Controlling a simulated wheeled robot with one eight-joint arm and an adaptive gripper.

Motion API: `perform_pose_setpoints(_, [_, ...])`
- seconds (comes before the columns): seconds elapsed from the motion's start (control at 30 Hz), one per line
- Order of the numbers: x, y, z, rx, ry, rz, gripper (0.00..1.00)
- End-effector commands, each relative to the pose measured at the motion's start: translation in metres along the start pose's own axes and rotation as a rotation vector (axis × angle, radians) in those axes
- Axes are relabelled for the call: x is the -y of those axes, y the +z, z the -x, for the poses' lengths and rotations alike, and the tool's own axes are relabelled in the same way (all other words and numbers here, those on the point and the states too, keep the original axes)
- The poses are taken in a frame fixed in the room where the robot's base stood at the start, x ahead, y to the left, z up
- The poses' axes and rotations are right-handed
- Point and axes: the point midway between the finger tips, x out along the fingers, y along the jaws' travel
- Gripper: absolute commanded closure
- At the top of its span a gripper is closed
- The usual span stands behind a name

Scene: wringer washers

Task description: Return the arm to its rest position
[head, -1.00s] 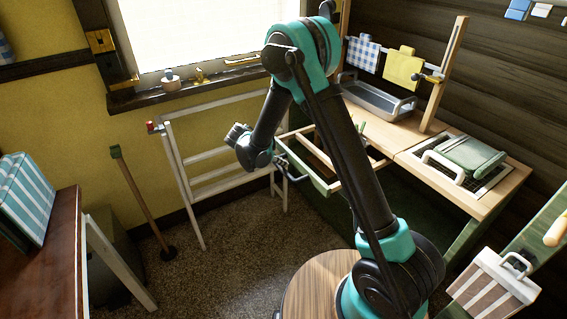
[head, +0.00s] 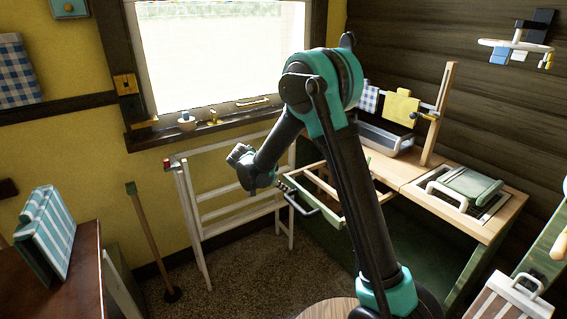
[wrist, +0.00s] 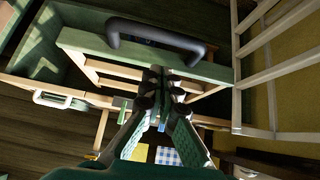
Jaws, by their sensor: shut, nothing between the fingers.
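My arm is bent in the middle of the head view, its elbow high and its forearm slanting down to the left. My gripper (head: 283,186) is small there, close to the handle side of the open drawer (head: 337,215). In the wrist view my gripper (wrist: 158,77) shows its fingertips together with nothing between them. The drawer's green front (wrist: 85,42) and dark bar handle (wrist: 155,38) lie just beyond the fingertips in that picture. I cannot tell whether the fingers touch the drawer.
A white folding rack (head: 190,215) stands left of the drawer, below the window. A wooden-topped bench (head: 455,205) carries a grey basin (head: 385,138) and a green-lidded unit (head: 468,185). A broom-like stick (head: 152,240) leans at left. Speckled floor lies open between.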

Motion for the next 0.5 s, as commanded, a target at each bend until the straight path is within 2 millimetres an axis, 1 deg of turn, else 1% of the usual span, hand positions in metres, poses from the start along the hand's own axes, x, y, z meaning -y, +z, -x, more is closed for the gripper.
perform_pose_setpoints(0.03, [-0.012, -0.010, -0.002, 0.018, 0.004, 0.020, 1.00])
perform_pose_setpoints(0.07, [-0.020, -0.015, -0.004, 0.032, 0.004, 0.040, 1.00])
perform_pose_setpoints(0.17, [-0.053, -0.033, -0.008, 0.091, -0.003, 0.121, 1.00])
perform_pose_setpoints(0.23, [-0.079, -0.045, -0.011, 0.134, -0.015, 0.183, 1.00])
perform_pose_setpoints(0.37, [-0.127, -0.059, -0.014, 0.208, -0.054, 0.292, 1.00])
perform_pose_setpoints(0.4, [-0.142, -0.061, -0.014, 0.229, -0.068, 0.323, 1.00])
perform_pose_setpoints(0.47, [-0.164, -0.064, -0.015, 0.257, -0.094, 0.369, 1.00])
perform_pose_setpoints(0.5, [-0.179, -0.065, -0.015, 0.275, -0.111, 0.398, 1.00])
